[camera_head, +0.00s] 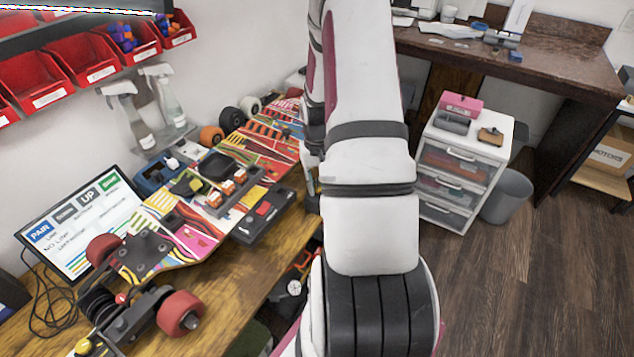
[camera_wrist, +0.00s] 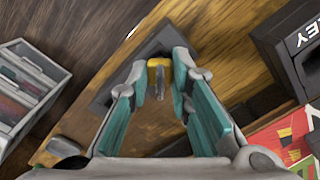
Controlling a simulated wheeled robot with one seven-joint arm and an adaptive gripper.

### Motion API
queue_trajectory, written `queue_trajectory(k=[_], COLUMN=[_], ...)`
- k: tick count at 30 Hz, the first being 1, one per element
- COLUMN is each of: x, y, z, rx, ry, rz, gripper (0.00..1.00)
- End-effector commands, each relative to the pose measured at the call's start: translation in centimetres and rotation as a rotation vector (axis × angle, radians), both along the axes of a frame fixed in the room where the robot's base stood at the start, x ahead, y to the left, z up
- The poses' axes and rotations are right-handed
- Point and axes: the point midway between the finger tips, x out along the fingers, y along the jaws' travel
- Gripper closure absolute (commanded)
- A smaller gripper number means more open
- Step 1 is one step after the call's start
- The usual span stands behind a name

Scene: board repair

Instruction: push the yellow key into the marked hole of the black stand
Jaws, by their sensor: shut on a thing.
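The yellow key (camera_wrist: 158,64) shows in the wrist view between the fingertips of my gripper (camera_wrist: 154,78), which has teal pads and is shut on it. A dark flat piece (camera_wrist: 150,47), which looks like part of the black stand, lies behind the key on the wooden surface. My fingers cover much of it. The marked hole cannot be made out, and I cannot tell whether the key touches the stand. In the head view my arm hides the gripper and the key.
A black box with white lettering (camera_wrist: 285,45) is at the right of the wrist view, above a colourful board. In the head view, the workbench holds a patterned skateboard (camera_head: 185,222) and a screen (camera_head: 82,225). A white drawer unit (camera_head: 462,160) stands right of my arm.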

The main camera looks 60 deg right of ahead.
Motion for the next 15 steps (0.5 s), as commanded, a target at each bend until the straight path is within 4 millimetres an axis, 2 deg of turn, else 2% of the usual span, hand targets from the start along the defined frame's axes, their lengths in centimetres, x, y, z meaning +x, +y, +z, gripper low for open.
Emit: queue_trajectory(k=[15], x=[0.00], y=[0.01], z=[-0.49], rx=[0.001], ry=[0.001], rz=[0.000], gripper=[1.00])
